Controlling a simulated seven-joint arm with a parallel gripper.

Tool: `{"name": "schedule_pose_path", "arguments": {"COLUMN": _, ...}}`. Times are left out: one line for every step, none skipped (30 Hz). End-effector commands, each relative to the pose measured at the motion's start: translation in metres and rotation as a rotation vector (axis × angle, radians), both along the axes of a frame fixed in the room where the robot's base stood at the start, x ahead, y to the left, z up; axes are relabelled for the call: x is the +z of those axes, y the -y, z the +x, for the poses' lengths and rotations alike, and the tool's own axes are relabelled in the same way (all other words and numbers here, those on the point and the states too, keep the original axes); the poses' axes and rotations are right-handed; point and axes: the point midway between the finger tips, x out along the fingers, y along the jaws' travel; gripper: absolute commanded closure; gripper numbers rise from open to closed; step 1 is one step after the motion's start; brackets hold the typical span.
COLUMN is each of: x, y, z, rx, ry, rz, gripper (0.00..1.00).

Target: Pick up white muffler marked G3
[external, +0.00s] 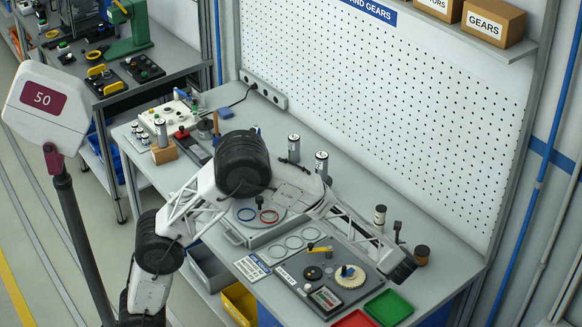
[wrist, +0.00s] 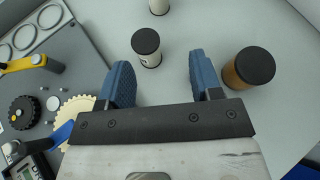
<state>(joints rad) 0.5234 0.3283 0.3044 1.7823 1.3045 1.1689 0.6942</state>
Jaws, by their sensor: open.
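In the wrist view, a white cylinder with a black cap (wrist: 149,60) stands upright just beyond my fingertips, nearer the left finger. A dark mark shows on its side, but I cannot read it as G3. A second pale cylinder (wrist: 159,6) is cut by the top edge. My gripper (wrist: 160,62) is open, with nothing between its blue fingers. In the external view, white cylinders stand on the bench: one (external: 380,215) near my wrist, and two (external: 293,149) (external: 321,163) further back. Their marks are unreadable there.
A brown jar with a black lid (wrist: 248,70) stands close right of my right finger. A dark kit tray (external: 318,262) with a cream gear (wrist: 75,112) and a yellow-handled part (wrist: 35,62) lies to the left. Red (external: 355,319) and green (external: 388,307) bins sit at the bench front.

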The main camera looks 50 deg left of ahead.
Motion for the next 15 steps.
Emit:
{"name": "schedule_pose_path", "arguments": {"x": -0.010, "y": 0.012, "z": 0.005, "rx": -0.029, "ry": -0.009, "rz": 0.026, "gripper": 0.41}}
{"name": "schedule_pose_path", "arguments": {"x": -0.014, "y": 0.018, "z": 0.008, "rx": -0.045, "ry": -0.012, "rz": 0.040, "gripper": 0.41}}
{"name": "schedule_pose_path", "arguments": {"x": -0.019, "y": 0.025, "z": 0.012, "rx": -0.064, "ry": -0.016, "rz": 0.058, "gripper": 0.41}}
{"name": "schedule_pose_path", "arguments": {"x": -0.023, "y": 0.029, "z": 0.014, "rx": -0.077, "ry": -0.020, "rz": 0.070, "gripper": 0.41}}
{"name": "schedule_pose_path", "arguments": {"x": -0.026, "y": 0.033, "z": 0.016, "rx": -0.089, "ry": -0.022, "rz": 0.081, "gripper": 0.41}}
{"name": "schedule_pose_path", "arguments": {"x": -0.029, "y": 0.038, "z": 0.019, "rx": -0.102, "ry": -0.024, "rz": 0.092, "gripper": 0.41}}
{"name": "schedule_pose_path", "arguments": {"x": -0.031, "y": 0.041, "z": 0.020, "rx": -0.110, "ry": -0.025, "rz": 0.099, "gripper": 0.41}}
{"name": "schedule_pose_path", "arguments": {"x": -0.032, "y": 0.044, "z": 0.021, "rx": -0.118, "ry": -0.026, "rz": 0.106, "gripper": 0.41}}
{"name": "schedule_pose_path", "arguments": {"x": -0.034, "y": 0.046, "z": 0.022, "rx": -0.126, "ry": -0.028, "rz": 0.113, "gripper": 0.41}}
{"name": "schedule_pose_path", "arguments": {"x": -0.036, "y": 0.048, "z": 0.023, "rx": -0.129, "ry": -0.029, "rz": 0.116, "gripper": 0.41}}
{"name": "schedule_pose_path", "arguments": {"x": -0.037, "y": 0.049, "z": 0.023, "rx": -0.131, "ry": -0.030, "rz": 0.120, "gripper": 0.41}}
{"name": "schedule_pose_path", "arguments": {"x": -0.037, "y": 0.050, "z": 0.024, "rx": -0.134, "ry": -0.030, "rz": 0.121, "gripper": 0.41}}
{"name": "schedule_pose_path", "arguments": {"x": -0.037, "y": 0.050, "z": 0.024, "rx": -0.134, "ry": -0.031, "rz": 0.123, "gripper": 0.41}}
{"name": "schedule_pose_path", "arguments": {"x": -0.038, "y": 0.050, "z": 0.024, "rx": -0.136, "ry": -0.031, "rz": 0.123, "gripper": 0.41}}
{"name": "schedule_pose_path", "arguments": {"x": -0.037, "y": 0.050, "z": 0.024, "rx": -0.136, "ry": -0.031, "rz": 0.123, "gripper": 0.41}}
